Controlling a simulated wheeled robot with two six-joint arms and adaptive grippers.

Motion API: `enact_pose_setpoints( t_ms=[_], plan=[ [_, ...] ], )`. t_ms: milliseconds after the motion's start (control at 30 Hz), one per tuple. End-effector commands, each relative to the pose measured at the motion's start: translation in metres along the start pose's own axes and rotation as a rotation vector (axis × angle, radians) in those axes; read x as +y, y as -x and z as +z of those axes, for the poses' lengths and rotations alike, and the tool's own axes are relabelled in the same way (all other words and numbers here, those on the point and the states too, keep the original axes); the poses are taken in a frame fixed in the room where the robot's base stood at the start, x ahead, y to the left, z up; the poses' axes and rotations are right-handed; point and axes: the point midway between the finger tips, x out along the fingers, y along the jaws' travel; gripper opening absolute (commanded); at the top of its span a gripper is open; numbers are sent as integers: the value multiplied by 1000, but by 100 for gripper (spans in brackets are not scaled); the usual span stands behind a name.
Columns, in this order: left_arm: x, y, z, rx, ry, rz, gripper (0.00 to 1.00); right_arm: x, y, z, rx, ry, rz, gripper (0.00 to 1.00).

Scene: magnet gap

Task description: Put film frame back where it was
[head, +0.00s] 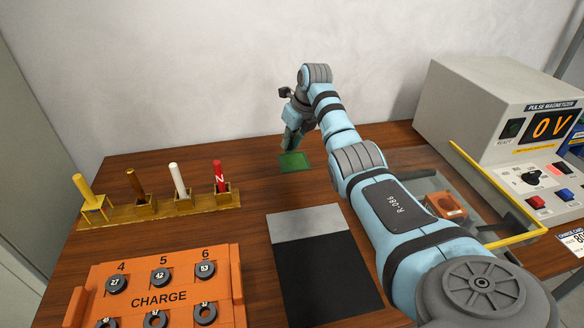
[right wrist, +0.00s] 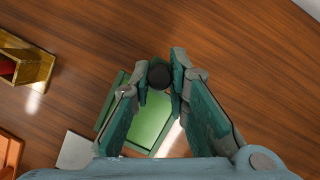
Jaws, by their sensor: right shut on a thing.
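The film frame (head: 294,162) is a flat green square with a darker rim, at the back middle of the wooden table. In the right wrist view the green film frame (right wrist: 150,122) shows between and below my fingers, with a round black knob (right wrist: 159,76) at its far end. My right gripper (head: 290,142) points down at the frame's back edge. Its fingertips (right wrist: 160,78) are shut on the black knob. I cannot tell whether the frame rests on the table or is slightly raised. My left gripper is not in view.
A yellow rack (head: 150,211) with several coloured rods stands at left. An orange CHARGE block (head: 160,276) with black rings is front left. A black and grey mat (head: 322,262) lies in the middle. The pulse magnetizer (head: 480,95) and a yellow rail (head: 500,185) are at right.

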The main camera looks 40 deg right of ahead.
Motion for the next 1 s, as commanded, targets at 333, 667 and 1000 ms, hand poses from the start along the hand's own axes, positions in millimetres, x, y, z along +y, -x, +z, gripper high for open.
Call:
enact_pose_setpoints(
  t_ms=[333,667,1000],
  plan=[
    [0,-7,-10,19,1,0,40,0,-60,-25,-1,0,-1,0],
    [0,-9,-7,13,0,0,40,0,-64,-27,0,0,0,0],
    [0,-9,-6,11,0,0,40,0,-64,-27,-1,0,-1,36]
  ],
)
